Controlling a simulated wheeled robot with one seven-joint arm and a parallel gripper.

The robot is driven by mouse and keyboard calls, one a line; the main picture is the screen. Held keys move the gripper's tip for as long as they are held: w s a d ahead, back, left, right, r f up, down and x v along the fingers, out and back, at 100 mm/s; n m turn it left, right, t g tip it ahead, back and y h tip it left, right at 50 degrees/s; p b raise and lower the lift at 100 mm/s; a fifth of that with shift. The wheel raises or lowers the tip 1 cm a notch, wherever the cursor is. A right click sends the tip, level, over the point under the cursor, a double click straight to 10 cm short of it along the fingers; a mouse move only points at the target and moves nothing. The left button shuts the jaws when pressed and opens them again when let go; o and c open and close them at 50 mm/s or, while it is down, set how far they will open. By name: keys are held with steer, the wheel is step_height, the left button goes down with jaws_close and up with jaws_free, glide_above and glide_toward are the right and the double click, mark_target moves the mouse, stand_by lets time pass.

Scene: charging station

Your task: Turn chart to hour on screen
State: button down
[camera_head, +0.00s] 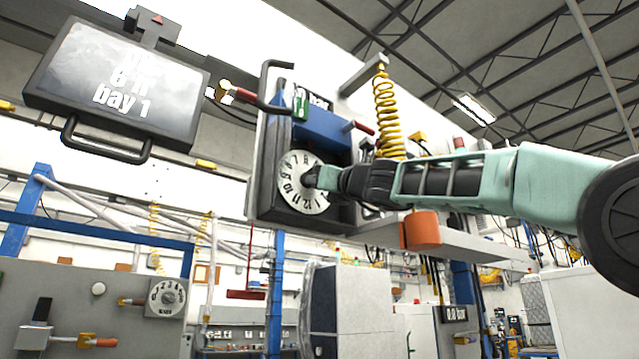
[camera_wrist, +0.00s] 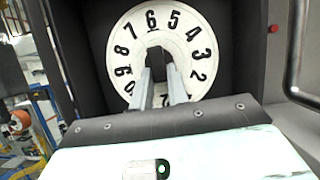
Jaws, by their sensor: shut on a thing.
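The chart (camera_head: 291,189) is a white round dial with black hour numbers, set in a dark open box on the panel. It fills the top middle of the wrist view (camera_wrist: 204,68), where 6 stands near the top and 2 at the right. My gripper (camera_head: 312,178) is shut at the chart's middle. The screen (camera_head: 118,85) hangs at the upper left of the head view.
A blue block (camera_head: 322,132) and a red-tipped lever stand above the chart. A yellow coiled hose (camera_head: 386,115) hangs to the right. An orange cylinder (camera_head: 422,230) is below my arm. Another numbered dial (camera_head: 166,297) is on a grey panel at lower left.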

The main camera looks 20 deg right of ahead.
steer(key=shift+a+f+m, duration=0.1)
steer(key=shift+f+m, duration=0.1)
steer(key=shift+m, duration=0.3)
steer(key=c, duration=1.4)
jaws_free()
steer(key=shift+r, duration=0.1)
steer(key=shift+o, duration=0.2)
steer(key=shift+s, duration=0.1)
steer(key=b+v, duration=0.7)
steer(key=v, duration=1)
steer(key=shift+s, duration=0.15)
